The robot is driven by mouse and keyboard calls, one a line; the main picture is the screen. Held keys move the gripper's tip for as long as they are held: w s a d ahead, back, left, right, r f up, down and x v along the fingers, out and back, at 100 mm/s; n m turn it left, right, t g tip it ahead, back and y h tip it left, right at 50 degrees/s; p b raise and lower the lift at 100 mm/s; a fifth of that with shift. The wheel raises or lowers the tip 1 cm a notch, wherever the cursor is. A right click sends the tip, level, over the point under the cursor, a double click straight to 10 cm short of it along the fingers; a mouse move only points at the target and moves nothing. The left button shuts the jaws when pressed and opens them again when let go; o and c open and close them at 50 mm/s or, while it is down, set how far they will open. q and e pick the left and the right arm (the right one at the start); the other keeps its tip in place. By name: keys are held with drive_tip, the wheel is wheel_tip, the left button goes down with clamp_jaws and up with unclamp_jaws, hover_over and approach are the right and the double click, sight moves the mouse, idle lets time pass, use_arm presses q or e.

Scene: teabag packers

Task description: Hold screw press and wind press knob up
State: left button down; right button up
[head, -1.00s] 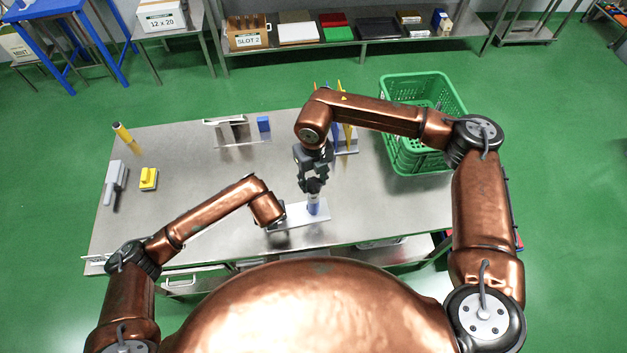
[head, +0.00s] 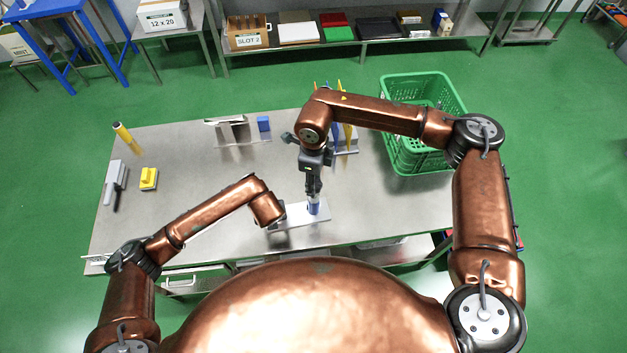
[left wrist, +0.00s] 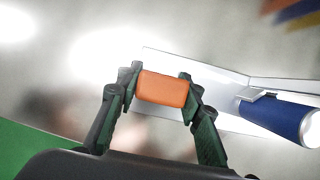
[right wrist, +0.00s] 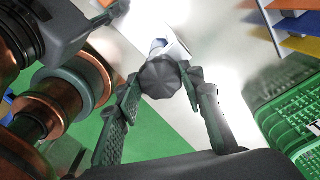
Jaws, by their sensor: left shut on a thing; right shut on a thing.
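The screw press has a pale base plate (head: 305,218) near the front edge of the table and a blue and white body (head: 313,207). In the left wrist view its blue body (left wrist: 280,120) lies at the right. My left gripper (left wrist: 158,84) is shut on an orange grip piece (left wrist: 162,89) beside the plate; the head view mostly hides this gripper behind its arm. My right gripper (right wrist: 162,80) is shut on the dark faceted press knob (right wrist: 160,78). In the head view the right gripper (head: 313,190) points down over the press, and the knob is hardly visible.
A green basket (head: 455,95) stands at the table's right. The centre-left is clear.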

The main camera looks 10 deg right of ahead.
use_arm(q)
drive_tip(key=shift+a, duration=0.1)
use_arm(e)
drive_tip(key=shift+n, duration=0.7)
drive_tip(key=o, duration=1.2)
drive_tip(key=shift+c, duration=0.2)
drive_tip(key=shift+r, duration=0.1)
wheel_tip(320, 180, up, 12)
use_arm(q)
drive_tip(key=c, duration=1.2)
unclamp_jaws()
drive_tip(key=shift+c, duration=0.2)
